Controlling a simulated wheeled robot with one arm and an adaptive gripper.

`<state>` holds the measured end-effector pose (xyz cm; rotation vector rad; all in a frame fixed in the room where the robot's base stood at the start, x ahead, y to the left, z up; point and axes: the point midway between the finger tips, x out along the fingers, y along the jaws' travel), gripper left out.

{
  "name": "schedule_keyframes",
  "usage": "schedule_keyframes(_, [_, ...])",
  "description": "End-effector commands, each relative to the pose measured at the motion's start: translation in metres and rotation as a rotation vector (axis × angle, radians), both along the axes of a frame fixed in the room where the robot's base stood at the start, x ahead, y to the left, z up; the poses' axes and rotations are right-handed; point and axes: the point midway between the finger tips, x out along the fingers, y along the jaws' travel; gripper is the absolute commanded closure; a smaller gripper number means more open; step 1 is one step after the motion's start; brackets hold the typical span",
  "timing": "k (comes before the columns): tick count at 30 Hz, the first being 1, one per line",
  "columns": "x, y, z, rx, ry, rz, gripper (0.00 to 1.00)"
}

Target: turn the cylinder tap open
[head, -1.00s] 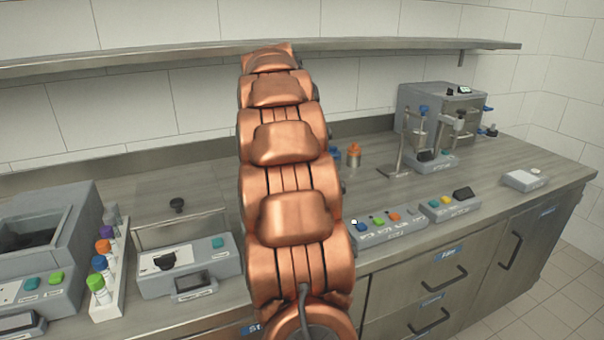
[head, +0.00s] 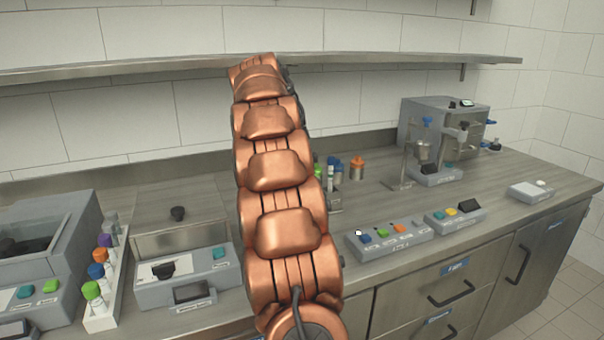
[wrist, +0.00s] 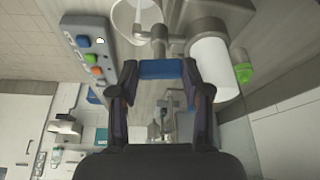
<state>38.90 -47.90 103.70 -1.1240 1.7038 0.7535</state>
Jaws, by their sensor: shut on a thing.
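In the wrist view my gripper (wrist: 160,80) is shut, with its two fingertips on either side of a blue block-like handle (wrist: 160,69), which looks like the tap's handle. Just above it are grey metal fittings (wrist: 158,35). A white cylinder (wrist: 213,68) lies to the right of the handle in the picture, and a translucent cup-like vessel (wrist: 135,15) is at the top. In the head view my copper arm hides my gripper and the tap.
A button panel (head: 388,240) sits at the counter's front edge, right of my arm; its buttons also show in the wrist view (wrist: 95,58). Bottles (head: 356,168) and a grey machine (head: 440,125) stand farther back. A tube rack (head: 105,318) is at left. A shelf (head: 400,65) runs above.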

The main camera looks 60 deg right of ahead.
Motion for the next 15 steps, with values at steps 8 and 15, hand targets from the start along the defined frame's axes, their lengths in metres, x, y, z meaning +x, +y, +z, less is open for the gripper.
schedule_keyframes(8, [-0.0034, -0.0058, 0.0032, -0.014, -0.003, -0.007, 0.47])
schedule_keyframes(15, [-0.0031, -0.0059, 0.0038, -0.016, -0.004, -0.006, 0.27])
